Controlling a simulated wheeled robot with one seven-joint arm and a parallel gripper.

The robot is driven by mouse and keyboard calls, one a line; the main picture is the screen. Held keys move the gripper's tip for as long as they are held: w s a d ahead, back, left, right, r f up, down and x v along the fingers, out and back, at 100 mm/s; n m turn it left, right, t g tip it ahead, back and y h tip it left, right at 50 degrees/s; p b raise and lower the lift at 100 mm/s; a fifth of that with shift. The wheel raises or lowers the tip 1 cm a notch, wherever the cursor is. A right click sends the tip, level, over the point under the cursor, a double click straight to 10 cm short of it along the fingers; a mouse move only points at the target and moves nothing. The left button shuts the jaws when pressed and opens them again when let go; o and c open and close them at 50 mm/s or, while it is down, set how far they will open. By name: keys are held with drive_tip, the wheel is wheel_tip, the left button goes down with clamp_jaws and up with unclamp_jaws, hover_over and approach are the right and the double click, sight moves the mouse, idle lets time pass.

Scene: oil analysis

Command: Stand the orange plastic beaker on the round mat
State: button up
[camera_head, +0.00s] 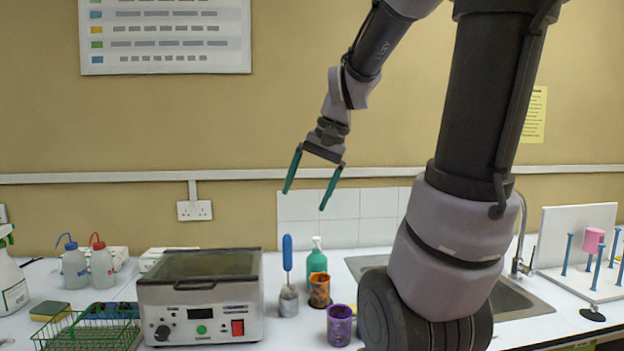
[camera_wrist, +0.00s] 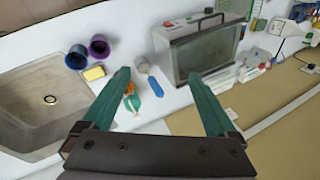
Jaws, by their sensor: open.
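The orange plastic beaker (camera_head: 319,291), with dark blotches, stands upright on the white counter, right of the hot box and in front of a green pump bottle. In the wrist view an orange patch (camera_wrist: 129,91) beside my left-hand finger seems to be it, partly covered. My gripper (camera_head: 308,200) has its two green fingers spread and empty, high above the counter behind the beaker; it also shows in the wrist view (camera_wrist: 160,82). I cannot clearly make out the round mat; a small dark round thing (camera_head: 592,314) lies at the far right.
A purple beaker (camera_head: 339,325) stands close in front, and a brush with a blue handle (camera_head: 287,258) stands left. The hot box (camera_head: 199,300) is further left. A sink (camera_wrist: 49,105), a dark blue cup (camera_wrist: 76,58) and a yellow sponge (camera_wrist: 93,73) show in the wrist view.

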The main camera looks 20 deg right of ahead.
drive_tip(key=s+a+r+n+t+h, duration=0.1)
drive_tip(key=s+r+n+t, duration=0.1)
drive_tip(key=s, duration=0.5)
drive_tip(key=shift+a+r+n+t, duration=0.3)
drive_tip(key=shift+a+r+t, duration=0.1)
drive_tip(key=shift+r+t, duration=0.5)
